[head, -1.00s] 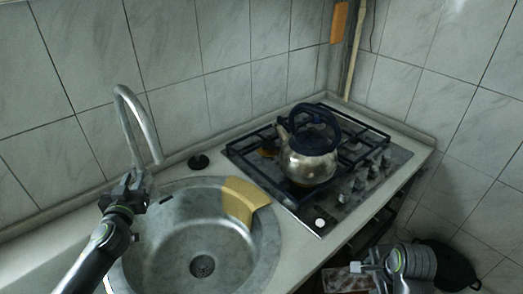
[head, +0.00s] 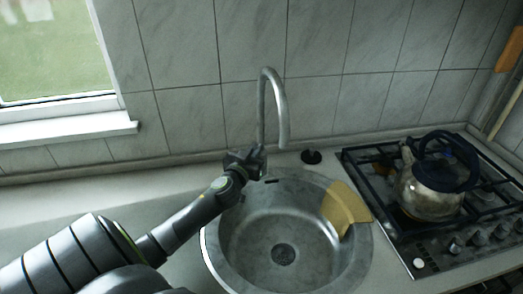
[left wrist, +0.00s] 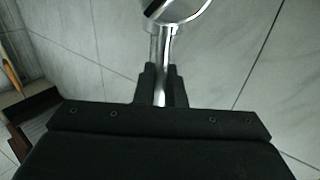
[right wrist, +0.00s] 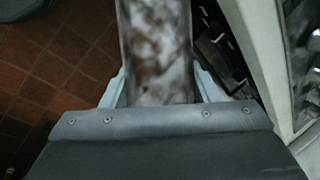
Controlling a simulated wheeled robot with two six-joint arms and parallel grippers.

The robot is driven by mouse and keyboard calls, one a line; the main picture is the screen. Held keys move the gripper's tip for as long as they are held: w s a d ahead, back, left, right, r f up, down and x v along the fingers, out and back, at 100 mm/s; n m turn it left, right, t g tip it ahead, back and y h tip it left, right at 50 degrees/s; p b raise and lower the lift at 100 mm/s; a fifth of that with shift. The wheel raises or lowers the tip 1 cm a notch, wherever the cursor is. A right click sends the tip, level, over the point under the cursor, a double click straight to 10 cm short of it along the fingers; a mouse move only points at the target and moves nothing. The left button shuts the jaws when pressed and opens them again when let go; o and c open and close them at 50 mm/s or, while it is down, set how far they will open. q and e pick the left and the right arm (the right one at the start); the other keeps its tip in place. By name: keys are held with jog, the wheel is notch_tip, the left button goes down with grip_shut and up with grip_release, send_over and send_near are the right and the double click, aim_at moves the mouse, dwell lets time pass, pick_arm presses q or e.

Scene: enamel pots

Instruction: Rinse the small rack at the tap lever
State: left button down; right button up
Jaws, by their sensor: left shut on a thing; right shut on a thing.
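The chrome tap (head: 282,118) rises behind the round steel sink (head: 235,235). My left gripper (head: 252,157) is at the foot of the tap. In the left wrist view its fingers (left wrist: 158,84) are shut on a slim chrome bar (left wrist: 166,45), which looks like the tap lever. No running water shows. My right gripper (right wrist: 158,90) is outside the head view. In the right wrist view it is shut on a flat, mottled brown-and-white piece (right wrist: 155,45). This may be the small rack, but I cannot tell for sure.
A yellow cloth-like piece (head: 344,206) hangs over the sink's right rim. A metal kettle (head: 428,190) stands on the gas hob (head: 455,238) at the right. A dark plug (head: 311,157) lies behind the sink. Below my right gripper is a brown tiled floor (right wrist: 65,65).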

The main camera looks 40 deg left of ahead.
pick_arm(q)
jog(key=b, duration=0.5)
jog(key=shift+s+d+f+t, duration=0.1)
jog(key=shift+s+f+t, duration=0.15)
jog(key=shift+s+t, duration=0.15)
jog(key=shift+r+b, duration=0.15)
jog(key=shift+b, duration=0.75)
pick_arm(e)
notch_tip(320, 180, down, 7)
pick_arm(q)
jog(key=shift+r, duration=0.1)
pick_arm(e)
jog(key=shift+r, duration=0.1)
pick_arm(q)
jog(key=c, duration=1.7)
grip_release()
jog(key=shift+s, duration=0.1)
